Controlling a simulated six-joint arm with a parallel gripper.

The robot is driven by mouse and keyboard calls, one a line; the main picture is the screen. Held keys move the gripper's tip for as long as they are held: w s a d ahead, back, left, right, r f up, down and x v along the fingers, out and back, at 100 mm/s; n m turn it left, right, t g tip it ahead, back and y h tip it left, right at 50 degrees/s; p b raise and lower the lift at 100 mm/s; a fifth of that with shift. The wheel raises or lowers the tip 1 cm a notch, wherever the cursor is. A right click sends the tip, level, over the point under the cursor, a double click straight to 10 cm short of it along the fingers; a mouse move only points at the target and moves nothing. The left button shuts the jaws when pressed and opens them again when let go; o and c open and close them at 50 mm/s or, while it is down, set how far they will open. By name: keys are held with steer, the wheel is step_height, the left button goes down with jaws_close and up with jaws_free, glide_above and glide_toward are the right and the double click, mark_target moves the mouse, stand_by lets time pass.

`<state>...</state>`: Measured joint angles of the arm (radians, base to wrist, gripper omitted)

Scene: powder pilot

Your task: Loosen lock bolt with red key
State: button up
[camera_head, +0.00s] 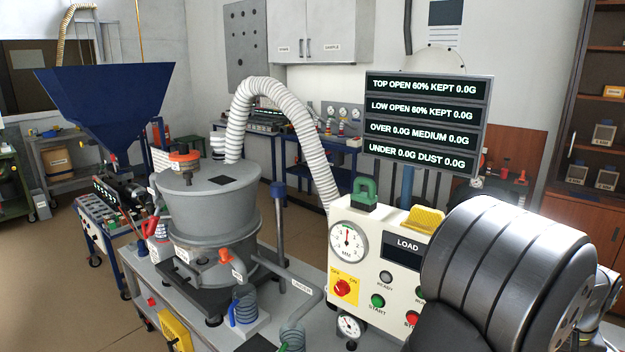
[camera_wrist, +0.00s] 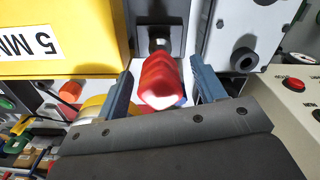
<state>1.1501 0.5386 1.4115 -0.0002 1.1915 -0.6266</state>
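In the wrist view, a red handle (camera_wrist: 160,82), likely the red key, stands between the two blue-grey fingers of my gripper (camera_wrist: 162,72). A gap shows on both sides of the handle, so my gripper looks open around it and not closed on it. The handle's near end is pale and blurred. Its far end meets a dark metal shaft (camera_wrist: 160,45) in a dark recess; I cannot tell whether this is the lock bolt. In the head view, my gripper and the red handle are hidden, and my large dark arm link fills the lower right.
In the wrist view, a yellow block (camera_wrist: 62,32) labelled 5 MM is close on the left. A black knob (camera_wrist: 243,60) is close on the right. In the head view, the white control box (camera_head: 375,285) stands beside my arm, and the grey sieve machine (camera_head: 208,215) is left of it.

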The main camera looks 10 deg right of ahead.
step_height(320, 180, up, 17)
steer(key=shift+r, duration=0.2)
stand_by(0.5)
step_height(320, 180, down, 17)
steer(key=shift+f, duration=0.1)
steer(key=shift+f+m, duration=0.1)
steer(key=shift+m, duration=0.4)
steer(key=shift+n, duration=0.3)
stand_by(0.4)
